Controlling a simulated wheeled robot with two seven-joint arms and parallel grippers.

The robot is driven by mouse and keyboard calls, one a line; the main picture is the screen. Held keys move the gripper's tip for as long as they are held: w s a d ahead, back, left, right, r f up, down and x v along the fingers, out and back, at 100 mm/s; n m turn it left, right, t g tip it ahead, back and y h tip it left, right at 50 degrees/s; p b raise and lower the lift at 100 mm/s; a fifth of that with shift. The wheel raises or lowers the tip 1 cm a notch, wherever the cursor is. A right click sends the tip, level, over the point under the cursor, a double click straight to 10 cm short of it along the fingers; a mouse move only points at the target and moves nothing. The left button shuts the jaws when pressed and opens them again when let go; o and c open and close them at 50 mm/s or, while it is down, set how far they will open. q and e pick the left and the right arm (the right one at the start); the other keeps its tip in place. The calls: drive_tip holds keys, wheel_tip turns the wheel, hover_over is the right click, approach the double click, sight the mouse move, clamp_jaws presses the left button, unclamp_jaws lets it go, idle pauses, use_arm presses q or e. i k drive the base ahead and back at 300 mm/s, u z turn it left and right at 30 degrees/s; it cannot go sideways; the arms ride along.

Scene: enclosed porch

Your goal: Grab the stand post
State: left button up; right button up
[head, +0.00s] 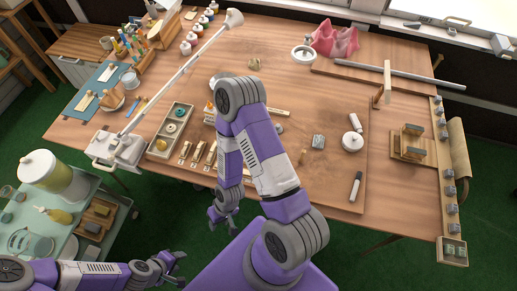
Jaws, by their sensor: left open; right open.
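A pale upright post (387,82) stands at the back right of the wooden table, by a long grey bar (420,78). It looks like the stand post, though I cannot tell for sure. A white slanted arm (175,78) rises from a white base (118,148) at the table's left. My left gripper (178,268) is open and empty at the bottom left, off the table's front edge. My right gripper (224,221) is open and empty just in front of the table's front edge. Both are far from the pale post. My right arm hides part of the table's middle.
The wooden table (290,60) fills the middle. A tray (172,130) with small parts lies at left centre. A side cart (75,215) with bottles stands at left.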

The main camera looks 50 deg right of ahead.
sight(303, 153)
drive_tip(key=u, duration=0.9)
drive_tip(key=k, duration=1)
drive_tip(key=z, duration=0.55)
